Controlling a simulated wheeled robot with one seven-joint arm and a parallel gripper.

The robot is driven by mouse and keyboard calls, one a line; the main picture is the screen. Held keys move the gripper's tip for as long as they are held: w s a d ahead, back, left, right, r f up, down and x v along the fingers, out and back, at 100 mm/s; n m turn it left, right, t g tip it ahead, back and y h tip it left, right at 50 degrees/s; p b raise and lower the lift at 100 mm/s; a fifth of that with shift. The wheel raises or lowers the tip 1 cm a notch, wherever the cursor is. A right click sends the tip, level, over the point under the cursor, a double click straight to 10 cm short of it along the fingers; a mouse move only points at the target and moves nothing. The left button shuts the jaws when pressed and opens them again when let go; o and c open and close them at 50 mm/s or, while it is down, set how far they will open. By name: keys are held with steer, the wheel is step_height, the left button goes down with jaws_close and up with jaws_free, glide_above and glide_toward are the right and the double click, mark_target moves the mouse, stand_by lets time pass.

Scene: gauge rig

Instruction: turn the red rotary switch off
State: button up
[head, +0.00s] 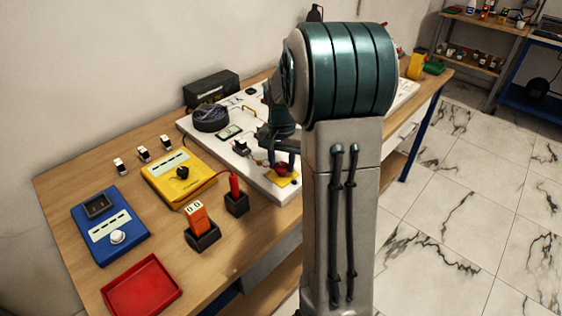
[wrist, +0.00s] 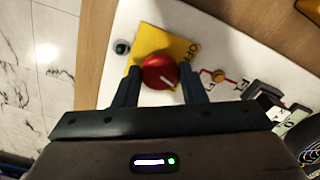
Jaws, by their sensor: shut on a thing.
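The red rotary switch (wrist: 159,71) sits on a yellow plate (wrist: 150,40) in the wrist view. A white mark shows on its knob, pointing to the lower right, and "OFF" is printed on the plate to the right. My gripper (wrist: 157,85) has one dark finger on each side of the knob and is shut on it. In the head view the red switch (head: 281,169) shows at the front edge of the white board, partly hidden by my gripper (head: 281,160), which is over it. My arm hides the board to the right.
The white board (head: 262,184) carries a black coil, a small meter and wires. Left of it on the wooden bench are a yellow meter (head: 178,178), a blue meter (head: 110,226), an orange tester (head: 197,218) in a holder and a red tray (head: 141,288).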

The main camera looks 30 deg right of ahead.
mark_target(282, 166)
steer(key=n, duration=1.2)
steer(key=shift+n, duration=0.3)
stand_by(0.4)
steer(key=o, duration=1)
step_height(282, 166, up, 14)
steer(key=shift+f+p, duration=0.1)
steer(key=shift+p, duration=0.3)
